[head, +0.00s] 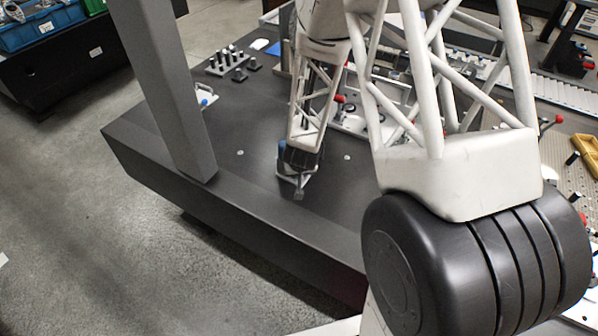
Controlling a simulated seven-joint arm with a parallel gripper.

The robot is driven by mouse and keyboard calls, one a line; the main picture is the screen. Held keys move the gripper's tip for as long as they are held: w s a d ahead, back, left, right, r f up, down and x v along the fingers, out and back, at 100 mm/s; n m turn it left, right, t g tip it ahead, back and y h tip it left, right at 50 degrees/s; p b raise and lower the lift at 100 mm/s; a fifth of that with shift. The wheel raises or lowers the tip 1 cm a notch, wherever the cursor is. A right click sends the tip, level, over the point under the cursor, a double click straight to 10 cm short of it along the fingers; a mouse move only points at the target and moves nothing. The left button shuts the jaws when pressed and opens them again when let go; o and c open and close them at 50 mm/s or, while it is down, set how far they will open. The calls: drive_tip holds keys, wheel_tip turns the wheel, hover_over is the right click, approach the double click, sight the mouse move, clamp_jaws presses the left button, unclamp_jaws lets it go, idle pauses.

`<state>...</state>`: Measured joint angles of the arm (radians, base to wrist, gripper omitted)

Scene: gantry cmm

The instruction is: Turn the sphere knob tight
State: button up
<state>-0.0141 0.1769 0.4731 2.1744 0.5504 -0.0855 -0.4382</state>
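My gripper (297,184) hangs at the end of my white truss arm, low over the front part of the dark granite table (235,130). Its fingers are small and dark in this view, and I cannot tell whether they are open or shut. No sphere knob can be clearly made out at the gripper. A small red rounded end (340,98) shows just behind my arm, by a light fixture plate (352,122). Another red end (558,119) shows at the right. I cannot tell whether either is the sphere knob. My arm hides part of the table.
A grey upright column (170,90) stands at the table's left front edge. A small blue-and-white clamp-like part (204,98) is just behind it. A rack of dark pins (230,60) stands at the back. A yellow tray (585,152) is at the far right. The table left of my gripper is mostly clear.

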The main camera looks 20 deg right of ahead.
idle(0.8)
drive_tip(key=o, duration=0.7)
drive_tip(key=shift+c, duration=0.2)
drive_tip(key=shift+d+n+y, duration=0.15)
drive_tip(key=shift+n+y, duration=0.65)
drive_tip(key=shift+n, duration=1.2)
idle(0.8)
drive_tip(key=shift+n, duration=0.3)
